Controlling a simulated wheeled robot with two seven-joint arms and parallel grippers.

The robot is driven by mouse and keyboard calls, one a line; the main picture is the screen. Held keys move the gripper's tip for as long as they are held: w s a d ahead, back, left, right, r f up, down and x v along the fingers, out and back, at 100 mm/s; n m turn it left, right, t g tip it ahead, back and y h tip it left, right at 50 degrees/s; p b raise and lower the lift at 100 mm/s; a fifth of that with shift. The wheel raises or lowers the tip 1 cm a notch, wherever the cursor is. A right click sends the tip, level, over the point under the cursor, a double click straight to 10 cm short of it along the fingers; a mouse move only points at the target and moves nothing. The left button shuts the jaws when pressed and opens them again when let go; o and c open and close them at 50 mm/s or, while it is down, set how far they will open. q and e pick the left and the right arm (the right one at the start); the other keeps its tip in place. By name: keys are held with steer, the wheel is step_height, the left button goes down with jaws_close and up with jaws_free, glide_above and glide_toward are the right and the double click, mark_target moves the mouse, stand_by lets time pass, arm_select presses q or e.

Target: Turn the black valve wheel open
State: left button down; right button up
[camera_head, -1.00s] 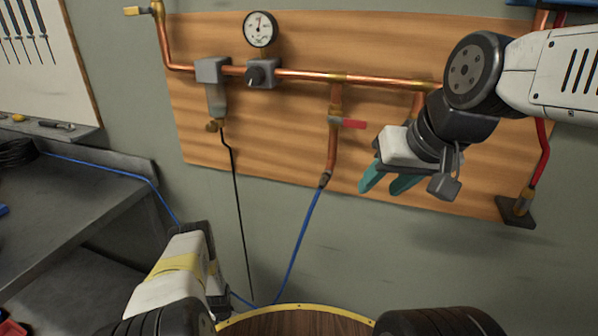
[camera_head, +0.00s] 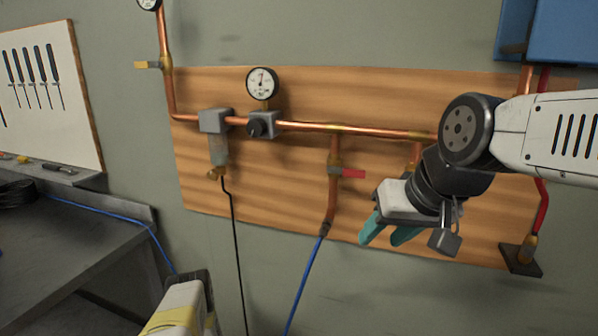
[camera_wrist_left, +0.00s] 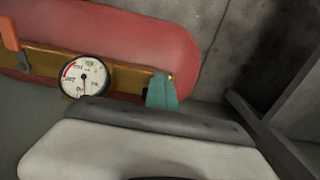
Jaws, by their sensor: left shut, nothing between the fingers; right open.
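A small black round knob (camera_head: 257,127) sits on the front of a grey block on the copper pipe in the head view. I cannot tell whether it is the valve wheel; no other black wheel shows clearly. My right gripper (camera_head: 388,234) is open and empty in front of the board's lower right, well right of the knob. My left arm (camera_head: 178,310) shows at the bottom, its fingers out of the head view. In the left wrist view, the left gripper (camera_wrist_left: 161,92) is shut, its teal fingertip beside a brass fitting and a white gauge (camera_wrist_left: 86,77).
A blue hose hangs below. A workbench (camera_head: 75,240) stands left. A red tank (camera_wrist_left: 120,35) is behind the left fingertip.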

arm_select(q)
steer(key=shift+d, duration=0.2)
steer(key=shift+s+d, duration=0.15)
steer(key=shift+d, duration=0.75)
steer(key=shift+s, duration=0.3)
step_height(320, 180, up, 6)
steer(key=shift+s, duration=0.2)
stand_by(0.4)
